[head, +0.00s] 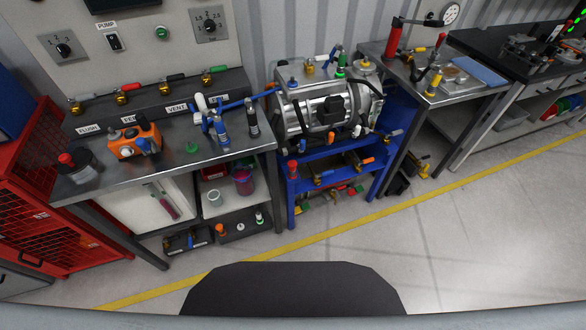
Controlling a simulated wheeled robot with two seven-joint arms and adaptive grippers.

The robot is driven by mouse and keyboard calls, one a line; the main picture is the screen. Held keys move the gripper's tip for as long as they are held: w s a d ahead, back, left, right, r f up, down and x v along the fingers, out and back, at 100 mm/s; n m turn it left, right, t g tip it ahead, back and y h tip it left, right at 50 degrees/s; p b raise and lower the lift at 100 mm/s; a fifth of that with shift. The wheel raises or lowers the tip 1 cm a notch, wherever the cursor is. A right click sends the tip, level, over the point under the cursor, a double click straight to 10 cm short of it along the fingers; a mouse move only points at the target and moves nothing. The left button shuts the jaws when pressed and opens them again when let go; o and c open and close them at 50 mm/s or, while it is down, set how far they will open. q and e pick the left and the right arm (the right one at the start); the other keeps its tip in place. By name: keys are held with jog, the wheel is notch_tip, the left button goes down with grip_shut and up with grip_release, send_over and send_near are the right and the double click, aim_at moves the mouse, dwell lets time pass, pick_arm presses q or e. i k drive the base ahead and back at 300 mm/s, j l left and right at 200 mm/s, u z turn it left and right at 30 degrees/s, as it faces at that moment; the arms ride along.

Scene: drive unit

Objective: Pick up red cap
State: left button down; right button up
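Several small red pieces could be the red cap, and I cannot tell which it is. A red knob-like piece (66,159) sits on top of a dark round object at the left end of the steel bench. A small red piece (292,166) stands at the left front of the blue cart, below the motor unit. Both look upright, and no gripper is near either one. Neither of my grippers shows in the head view, so their state is hidden.
The steel bench (90,178) holds an orange device (134,140) and blue-handled tools. The motor unit (325,110) stands on the blue cart (330,152). A red cage cabinet (50,225) is at left. The floor (440,230) in front is clear, with a yellow line.

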aim_at(292, 164)
jog(key=i+l+z, duration=0.15)
jog(key=l, duration=0.25)
jog(key=l+z, duration=0.1)
jog(key=l, duration=0.3)
jog(key=i+l+z, duration=0.15)
jog(key=l, duration=0.25)
